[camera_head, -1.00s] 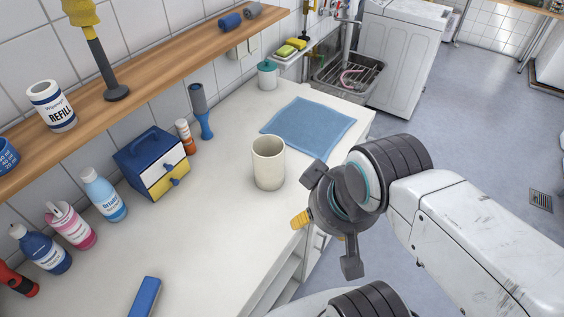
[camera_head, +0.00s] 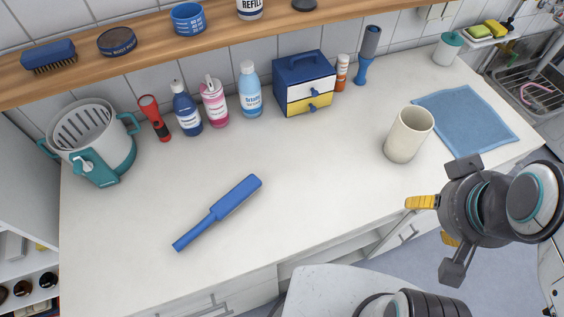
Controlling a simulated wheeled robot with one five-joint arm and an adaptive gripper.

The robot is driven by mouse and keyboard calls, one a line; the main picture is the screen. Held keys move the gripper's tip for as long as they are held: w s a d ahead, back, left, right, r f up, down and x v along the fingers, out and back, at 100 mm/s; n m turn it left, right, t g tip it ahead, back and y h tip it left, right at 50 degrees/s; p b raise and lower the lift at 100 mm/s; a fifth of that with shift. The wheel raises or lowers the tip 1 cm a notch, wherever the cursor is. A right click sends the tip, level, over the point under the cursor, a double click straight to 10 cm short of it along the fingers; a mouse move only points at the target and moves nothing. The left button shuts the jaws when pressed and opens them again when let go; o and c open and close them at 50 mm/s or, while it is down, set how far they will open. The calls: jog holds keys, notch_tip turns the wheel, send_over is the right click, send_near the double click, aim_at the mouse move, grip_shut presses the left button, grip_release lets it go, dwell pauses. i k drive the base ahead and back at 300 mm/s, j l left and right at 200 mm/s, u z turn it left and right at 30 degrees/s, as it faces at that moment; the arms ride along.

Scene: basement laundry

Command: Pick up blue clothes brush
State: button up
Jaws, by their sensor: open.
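A blue clothes brush (camera_head: 238,194) with a broad head and a narrower handle lies on the white countertop, left of the middle. Its head points up and right, its handle down and left toward the front edge. Its bristles are not visible. My gripper (camera_head: 434,221) is at the right, by the counter's front edge, well apart from the brush. Its yellow-tipped fingers point left; it is open, with nothing seen between them.
A beige cup (camera_head: 409,134) stands left of a blue cloth (camera_head: 466,119). Bottles, a red flashlight (camera_head: 154,118), a small drawer box (camera_head: 306,84) and a white-teal basket (camera_head: 92,139) line the back. A wooden shelf (camera_head: 216,41) holds another blue brush (camera_head: 49,57). Counter around the brush is clear.

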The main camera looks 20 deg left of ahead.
aim_at(227, 206)
jog(key=u, duration=2)
